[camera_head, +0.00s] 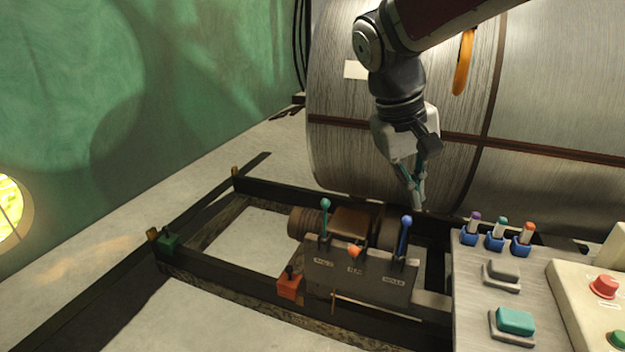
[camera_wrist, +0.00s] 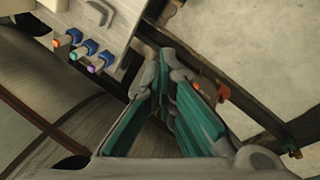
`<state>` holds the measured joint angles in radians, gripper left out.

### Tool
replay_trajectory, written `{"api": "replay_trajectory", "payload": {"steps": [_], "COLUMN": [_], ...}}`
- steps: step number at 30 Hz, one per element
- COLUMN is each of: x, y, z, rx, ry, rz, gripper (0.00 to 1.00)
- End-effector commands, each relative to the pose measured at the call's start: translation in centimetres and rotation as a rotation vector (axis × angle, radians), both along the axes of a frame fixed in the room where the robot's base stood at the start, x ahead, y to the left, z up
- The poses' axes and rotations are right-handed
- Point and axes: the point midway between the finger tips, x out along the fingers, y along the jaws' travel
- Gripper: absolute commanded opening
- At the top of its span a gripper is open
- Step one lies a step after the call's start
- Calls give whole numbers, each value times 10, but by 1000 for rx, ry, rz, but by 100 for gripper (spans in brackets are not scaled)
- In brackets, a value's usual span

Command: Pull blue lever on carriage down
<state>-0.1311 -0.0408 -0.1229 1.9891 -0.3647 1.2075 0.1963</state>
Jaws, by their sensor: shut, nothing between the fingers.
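The blue lever (camera_head: 404,238) stands nearly upright at the right end of the dark carriage (camera_head: 358,283) in the head view. My gripper (camera_head: 418,204) hangs from above with its fingers pointing down, a little above and to the right of the blue lever's tip. It is shut and empty, and I see no contact with the lever. In the wrist view my gripper's teal-padded fingers (camera_wrist: 164,62) come together at the tips. I cannot make out the blue lever in the wrist view; the fingers may hide it.
A teal-knobbed lever (camera_head: 325,218) and an orange-knobbed lever (camera_head: 355,251) stand on the same carriage. A control panel (camera_head: 468,300) with several small switches and buttons is at the right. A large metal cylinder (camera_head: 340,150) rises behind. Dark rails (camera_head: 210,283) frame the carriage.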

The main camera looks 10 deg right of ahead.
Motion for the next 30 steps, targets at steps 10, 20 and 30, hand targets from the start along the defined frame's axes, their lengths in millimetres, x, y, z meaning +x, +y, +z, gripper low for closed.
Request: {"api": "replay_trajectory", "payload": {"steps": [10, 20, 30], "x": [120, 222, 304], "y": [-36, -42, -17], "z": [-70, -153, -254], "rx": [-288, -623, -1000], "ry": [139, 199, 168], "rz": [-59, -87, -69], "gripper": [0, 0, 0]}}
